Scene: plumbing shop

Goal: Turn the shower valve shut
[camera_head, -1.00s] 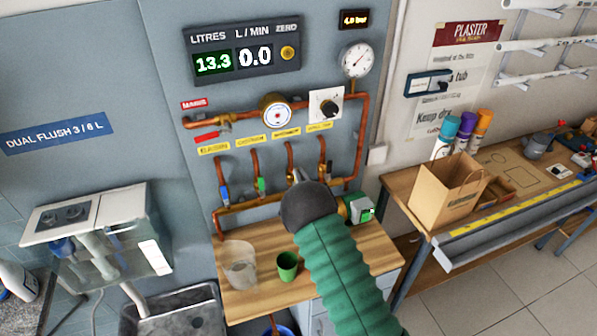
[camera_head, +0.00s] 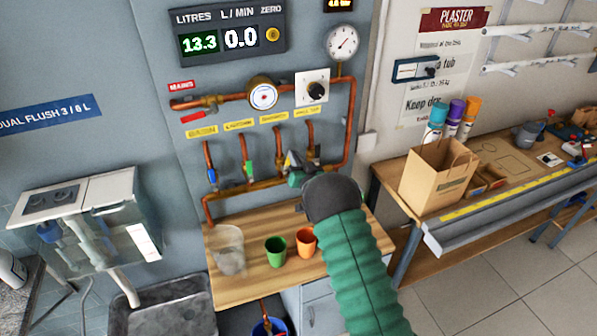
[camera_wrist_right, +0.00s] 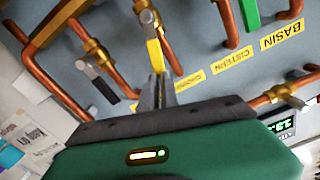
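The shower valve has a yellow lever (camera_wrist_right: 154,48) on a brass body in the right wrist view. The lever runs close to the line of its copper pipe. My right gripper (camera_wrist_right: 156,88) has its dark fingers close together at the lever's tip. I cannot tell whether they grip it or only touch it. My left gripper is not in view.
A blue lever (camera_head: 212,176) and a green lever (camera_head: 250,170) sit to the left. A dark lever (camera_wrist_right: 91,72) is on the neighbouring pipe. Below, a clear jug (camera_head: 229,250), a green cup (camera_head: 275,251) and an orange cup (camera_head: 306,242) stand on the wooden bench (camera_head: 245,287).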

